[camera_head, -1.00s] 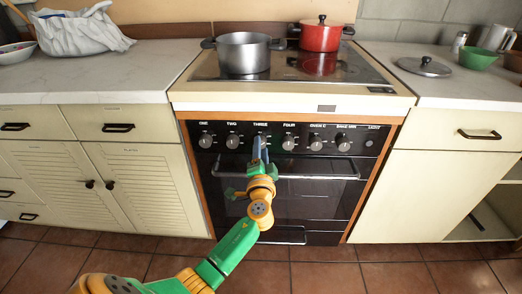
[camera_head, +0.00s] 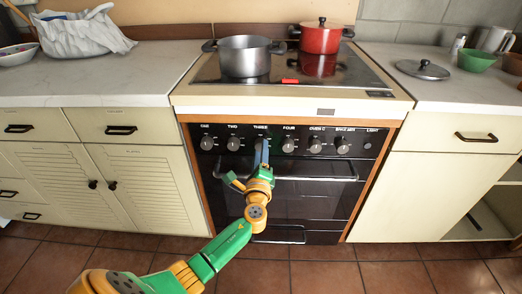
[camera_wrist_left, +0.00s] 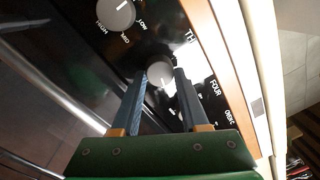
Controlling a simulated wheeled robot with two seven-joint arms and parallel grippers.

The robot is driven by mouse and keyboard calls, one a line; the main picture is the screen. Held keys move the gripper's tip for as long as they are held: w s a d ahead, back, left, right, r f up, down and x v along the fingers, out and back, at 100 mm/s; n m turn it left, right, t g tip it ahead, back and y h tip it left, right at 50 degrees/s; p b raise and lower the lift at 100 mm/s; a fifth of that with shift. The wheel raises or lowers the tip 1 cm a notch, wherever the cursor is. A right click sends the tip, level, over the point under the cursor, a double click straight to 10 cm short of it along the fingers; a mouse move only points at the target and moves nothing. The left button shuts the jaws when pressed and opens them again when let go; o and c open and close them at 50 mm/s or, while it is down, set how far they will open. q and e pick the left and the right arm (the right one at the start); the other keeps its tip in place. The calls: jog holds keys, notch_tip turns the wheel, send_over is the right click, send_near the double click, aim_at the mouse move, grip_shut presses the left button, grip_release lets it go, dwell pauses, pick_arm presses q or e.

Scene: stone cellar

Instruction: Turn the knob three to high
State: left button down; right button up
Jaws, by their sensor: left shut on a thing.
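Knob three is under the "THREE" label on the black stove panel (camera_head: 180,134); in the head view my left gripper (camera_head: 262,145) hides most of it. In the left wrist view the round grey knob three (camera_wrist_left: 160,74) sits between my two blue fingertips, and the gripper (camera_wrist_left: 161,80) is shut on it. Its pointer mark cannot be read clearly. Knob two (camera_head: 233,143) is to its left and knob four (camera_head: 288,145) to its right, both free. My right gripper is not in view.
The oven handle (camera_head: 320,178) runs just below the knobs, close to my left arm. A grey pot (camera_head: 244,62) and a red pot (camera_head: 321,36) stand on the cooktop. A red patch (camera_head: 290,81) shows at the cooktop's front.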

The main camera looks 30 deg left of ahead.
pick_arm(q)
jog(key=m+p, duration=0.1)
jog(key=m, duration=0.3)
jog(key=shift+h, duration=0.3)
jog(key=m+p, duration=0.2)
jog(key=m, duration=0.1)
jog(key=shift+s+m, duration=0.1)
jog(key=shift+m, duration=0.3)
jog(key=m+p, duration=0.2)
jog(key=m, duration=0.2)
jog(key=shift+a, duration=0.1)
jog(key=shift+m+h+p, duration=0.3)
jog(key=shift+m+p, duration=0.5)
jog(key=shift+m, duration=0.9)
jog(key=shift+f, duration=0.1)
jog(key=shift+c, duration=2.1)
grip_release()
